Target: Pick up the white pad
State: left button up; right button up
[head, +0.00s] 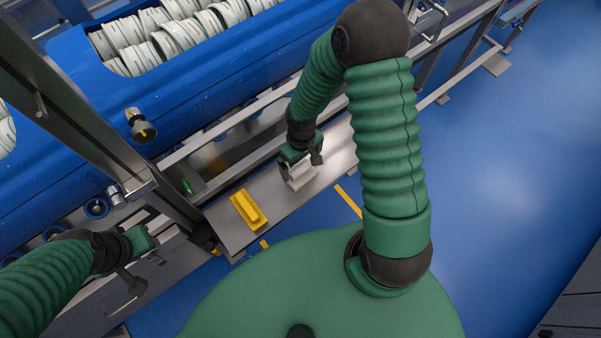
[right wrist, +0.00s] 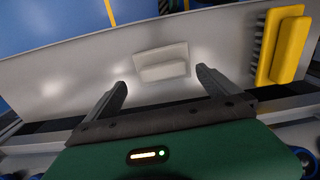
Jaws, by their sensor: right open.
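The white pad (head: 299,176) lies on a grey metal shelf (head: 325,165) in the head view, right of a yellow brush. In the right wrist view the white pad (right wrist: 162,63) is a pale block with a raised part, flat on the shelf. My right gripper (head: 301,163) is over the pad in the head view. In the right wrist view its open fingers (right wrist: 161,84) point towards the pad, one to each side, with nothing between them. My left gripper (head: 142,267) is at the lower left, away from the shelf, its fingers apart and empty.
The yellow brush (head: 248,210) lies on the shelf near its left end; it also shows in the right wrist view (right wrist: 283,46). A metal post (head: 95,130) stands left of the shelf. A blue tub (head: 190,75) with several white rolls is behind. Blue floor (head: 500,180) is clear at right.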

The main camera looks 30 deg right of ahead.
aim_at(300, 169)
jog(key=f, duration=0.4)
jog(key=shift+s+a+f+b, duration=0.15)
jog(key=shift+s+b, duration=0.15)
jog(key=shift+b, duration=0.1)
jog(key=shift+w+a, duration=0.1)
jog(key=shift+a, duration=0.2)
jog(key=shift+c, duration=1.4)
jog(key=shift+d, duration=0.25)
jog(key=c, duration=0.7)
jog(key=shift+c, duration=0.8)
pick_arm(q)
jog(key=shift+s+a+f, duration=0.15)
jog(key=shift+a+f, duration=0.05)
jog(key=shift+f, duration=0.25)
pick_arm(e)
jog(key=shift+a, duration=0.1)
